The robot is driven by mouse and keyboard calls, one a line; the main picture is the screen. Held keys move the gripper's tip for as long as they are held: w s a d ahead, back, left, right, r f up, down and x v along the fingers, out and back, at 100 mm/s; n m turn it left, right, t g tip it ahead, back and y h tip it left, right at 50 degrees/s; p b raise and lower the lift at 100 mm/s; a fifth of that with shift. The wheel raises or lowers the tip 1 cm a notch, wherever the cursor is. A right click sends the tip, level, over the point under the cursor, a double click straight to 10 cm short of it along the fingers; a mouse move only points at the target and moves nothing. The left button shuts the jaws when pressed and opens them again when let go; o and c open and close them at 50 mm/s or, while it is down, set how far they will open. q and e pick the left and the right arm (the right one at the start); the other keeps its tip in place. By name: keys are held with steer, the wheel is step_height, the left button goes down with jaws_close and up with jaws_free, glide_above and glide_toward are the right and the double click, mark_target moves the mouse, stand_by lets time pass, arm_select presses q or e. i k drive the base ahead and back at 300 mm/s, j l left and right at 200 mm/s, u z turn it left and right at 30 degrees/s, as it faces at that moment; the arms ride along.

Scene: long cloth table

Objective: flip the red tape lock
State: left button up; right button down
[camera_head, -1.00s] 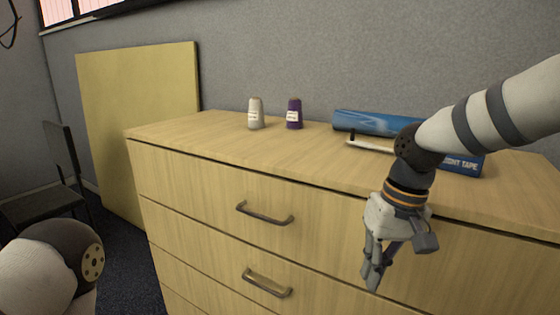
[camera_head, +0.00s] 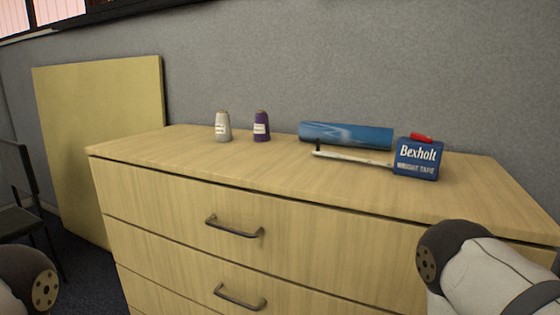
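The blue tape box (camera_head: 418,160), lettered "Bexholt" and "Bright Tape", stands upright near the right end of the wooden dresser top. The red tape lock (camera_head: 421,138) is a small red piece on its top. No gripper of mine shows. A dark joint and pale link of my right arm (camera_head: 480,270) come in at the lower right, in front of the dresser and below the tape. A joint of my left arm (camera_head: 35,290) shows at the lower left edge. Both hands are out of the frame.
A white bar with a dark upright end (camera_head: 350,156) extends left from the tape. A blue cylinder (camera_head: 345,135) lies behind it. A white spool (camera_head: 223,128) and a purple spool (camera_head: 261,127) stand farther left. The dresser top (camera_head: 230,165) is clear in front. Drawer handles (camera_head: 235,227) stick out.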

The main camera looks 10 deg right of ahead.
mark_target(424, 138)
steer(key=k+l, duration=0.1)
steer(key=l, duration=0.3)
steer(key=k+l, duration=0.1)
steer(key=l, duration=0.75)
steer(key=k+l, duration=0.15)
steer(key=l, duration=0.25)
steer(key=k+l, duration=0.1)
steer(key=l, duration=0.35)
steer(key=u, duration=0.05)
